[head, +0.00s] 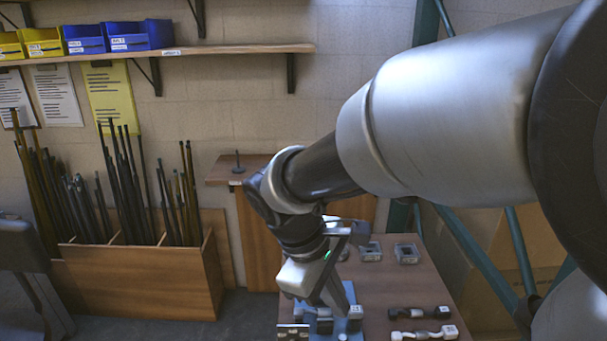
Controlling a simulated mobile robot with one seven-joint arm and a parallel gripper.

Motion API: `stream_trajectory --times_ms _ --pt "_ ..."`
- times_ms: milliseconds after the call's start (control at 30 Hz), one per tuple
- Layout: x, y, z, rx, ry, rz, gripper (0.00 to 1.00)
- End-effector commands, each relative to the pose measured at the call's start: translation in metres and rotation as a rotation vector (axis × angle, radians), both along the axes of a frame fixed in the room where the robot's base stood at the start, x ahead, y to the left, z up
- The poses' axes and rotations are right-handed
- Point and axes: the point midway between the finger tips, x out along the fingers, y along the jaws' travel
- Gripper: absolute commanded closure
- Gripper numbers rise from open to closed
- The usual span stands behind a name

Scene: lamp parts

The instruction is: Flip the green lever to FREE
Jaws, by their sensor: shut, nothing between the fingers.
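My gripper (325,303) is in the lower middle of the head view, pointing down at a blue fixture (352,318) on the table. The gripper is shut with nothing held. Its fingertips are at or just above the fixture; I cannot tell whether they touch it. My arm crosses the picture from the upper right and covers part of the fixture. I cannot make out a green lever or a FREE label; the lever may be hidden behind my gripper or too small to see.
The wooden table (405,284) holds two small grey square parts (406,253) at the back and two dark-and-white jointed parts (420,313) at the right. A wooden bin (140,280) of rods stands left. A shelf (200,50) with yellow and blue boxes hangs above.

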Motion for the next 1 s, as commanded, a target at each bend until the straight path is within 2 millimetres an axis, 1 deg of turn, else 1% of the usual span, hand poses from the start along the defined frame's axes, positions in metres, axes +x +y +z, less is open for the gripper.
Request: stream_trajectory --times_ms 33,300,400,500,667,1000 --pt "0.004 0.010 -0.019 -0.040 0.041 0.068 1.00" --pt "0.020 0.058 -0.088 -0.244 0.213 0.413 1.00" --pt "0.022 0.072 -0.109 -0.302 0.259 0.511 1.00" --pt "0.024 0.083 -0.124 -0.343 0.291 0.580 1.00" --pt "0.024 0.091 -0.136 -0.378 0.316 0.635 1.00" --pt "0.024 0.092 -0.137 -0.381 0.320 0.642 1.00"
